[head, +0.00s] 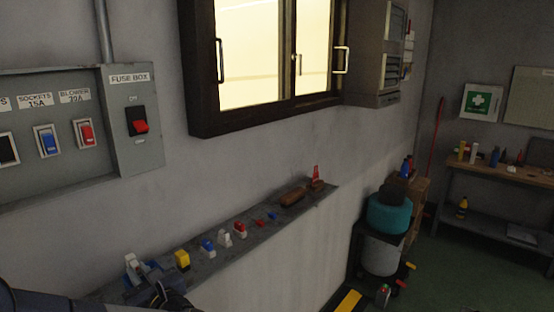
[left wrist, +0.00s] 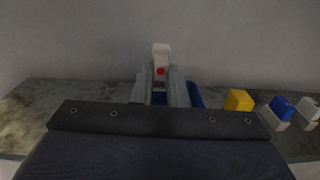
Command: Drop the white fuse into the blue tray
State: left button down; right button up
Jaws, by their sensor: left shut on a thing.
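My left gripper (head: 146,277) is low at the left of the head view, over the near end of the grey ledge. In the left wrist view its two fingers (left wrist: 161,88) are shut on the white fuse (left wrist: 161,50), a pale block with a red dot. The fuse stands up between the fingertips, and its lower part is hidden by them. Part of the blue tray (left wrist: 195,96) shows below and beside the fingers, mostly hidden by the gripper. I cannot tell whether the fuse touches it. My right gripper is not in view.
On the ledge (head: 210,262), a yellow block (head: 182,260), a blue and white fuse (head: 208,248) and several other small parts stand to the right of the gripper. The wall with the fuse box (head: 135,125) rises behind. A teal container (head: 390,213) stands farther right.

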pick_arm(q)
jog(key=shift+f, duration=0.1)
jog(key=c, duration=1.4)
grip_release()
jog(key=shift+o, duration=0.2)
jog(key=b+v, duration=0.4)
jog(key=v, duration=0.3)
jog(key=shift+s+d, duration=0.25)
jog(key=shift+s, duration=0.05)
